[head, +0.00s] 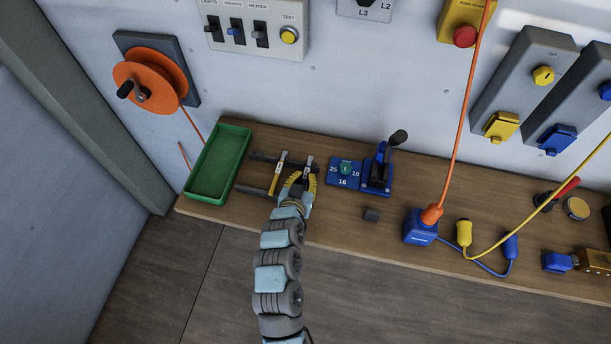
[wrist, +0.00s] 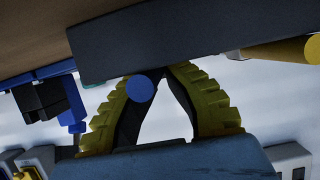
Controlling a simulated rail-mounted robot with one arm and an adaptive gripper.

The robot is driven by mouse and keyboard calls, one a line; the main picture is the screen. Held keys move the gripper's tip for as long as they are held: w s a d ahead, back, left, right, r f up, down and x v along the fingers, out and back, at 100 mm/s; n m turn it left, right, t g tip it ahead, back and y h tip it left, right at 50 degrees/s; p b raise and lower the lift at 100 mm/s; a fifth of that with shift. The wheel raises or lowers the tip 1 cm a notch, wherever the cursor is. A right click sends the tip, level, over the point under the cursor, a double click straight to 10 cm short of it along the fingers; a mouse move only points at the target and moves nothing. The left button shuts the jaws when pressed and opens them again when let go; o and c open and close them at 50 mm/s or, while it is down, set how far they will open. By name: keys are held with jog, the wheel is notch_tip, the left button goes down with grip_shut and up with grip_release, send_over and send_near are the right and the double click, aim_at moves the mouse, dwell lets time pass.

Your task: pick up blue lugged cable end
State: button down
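The blue lugged cable end shows in the wrist view as a round blue end face (wrist: 140,88), in front of the inner side of the left finger. In the head view, a lug with a pale tip (head: 308,161) stands at the dark rack, just beyond my gripper (head: 304,178); its blue part is mostly hidden there. My gripper has yellow ribbed fingers that lean towards each other. In the wrist view the dark rack bar (wrist: 180,38) hides their tips, so I cannot tell whether they touch the cable end.
A yellow lugged cable end (head: 277,173) stands on the rack just left of my gripper. A green tray (head: 219,163) lies further left. A blue crimping tool (head: 378,170) with a numbered blue plate (head: 344,172) stands to the right.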

aim_at(305, 181)
dwell(0.4)
jog(key=shift+r, duration=0.6)
jog(key=r, duration=0.2)
jog(key=shift+s+r, duration=0.2)
jog(key=shift+r, duration=0.15)
jog(key=s+d+r+p, duration=0.1)
jog(key=s+r+p, duration=0.8)
jog(key=s, duration=0.4)
jog(key=shift+s, duration=0.25)
jog(key=shift+d, duration=0.1)
